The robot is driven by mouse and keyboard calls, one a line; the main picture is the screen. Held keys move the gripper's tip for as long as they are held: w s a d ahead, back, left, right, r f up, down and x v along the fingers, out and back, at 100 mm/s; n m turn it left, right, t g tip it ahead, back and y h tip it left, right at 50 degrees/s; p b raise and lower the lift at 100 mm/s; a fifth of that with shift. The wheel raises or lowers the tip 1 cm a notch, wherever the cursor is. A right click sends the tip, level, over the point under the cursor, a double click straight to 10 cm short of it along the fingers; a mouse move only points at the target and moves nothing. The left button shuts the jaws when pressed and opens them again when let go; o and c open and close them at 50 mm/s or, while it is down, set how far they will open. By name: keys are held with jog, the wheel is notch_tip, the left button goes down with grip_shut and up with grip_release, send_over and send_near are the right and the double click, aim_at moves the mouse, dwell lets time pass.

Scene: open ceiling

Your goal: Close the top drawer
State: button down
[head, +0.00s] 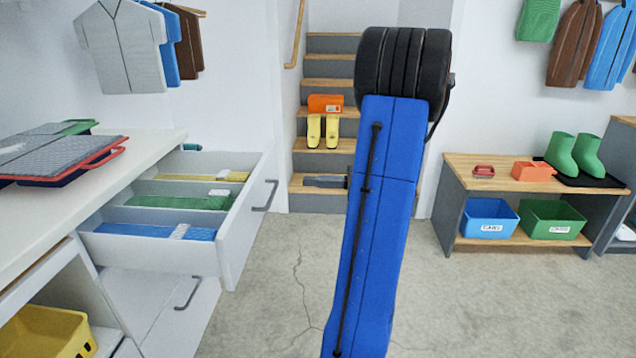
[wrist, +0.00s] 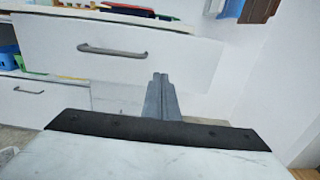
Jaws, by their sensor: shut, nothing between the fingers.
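The top drawer (head: 243,222) is white and stands pulled out from the white counter at the left of the head view. Its dividers separate yellow, green and blue contents. Its grey handle (head: 267,195) is on the front face. In the wrist view the drawer front (wrist: 190,55) fills the upper part, with the handle (wrist: 112,51) left of my fingers. My gripper (head: 310,181) is shut and empty, to the right of the handle in the head view, with a gap between. In the wrist view my gripper (wrist: 160,78) points at the front; contact cannot be told.
A lower drawer with a grey handle (head: 188,292) is below; it looks shut. A yellow bin (head: 48,333) sits on the shelf at lower left. Stairs (head: 330,75) rise behind my arm. A bench (head: 460,180) stands at right. The floor between is clear.

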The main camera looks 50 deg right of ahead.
jog(key=x, duration=1)
jog(key=shift+a, duration=0.1)
send_near(190, 195)
jog(key=w+a+r, duration=0.1)
jog(key=w+a, duration=0.1)
jog(key=w, duration=0.2)
jog(key=w+a+r, duration=0.1)
jog(key=w, duration=0.3)
jog(key=w+a+r, duration=0.2)
jog(key=w, duration=0.3)
jog(key=shift+a+r, duration=0.1)
jog(key=shift+a, duration=0.2)
jog(key=shift+w+a+r, duration=0.1)
jog(key=shift+w+a, duration=0.1)
jog(key=shift+w, duration=0.2)
jog(key=shift+w+r, duration=0.1)
jog(key=shift+r, duration=0.05)
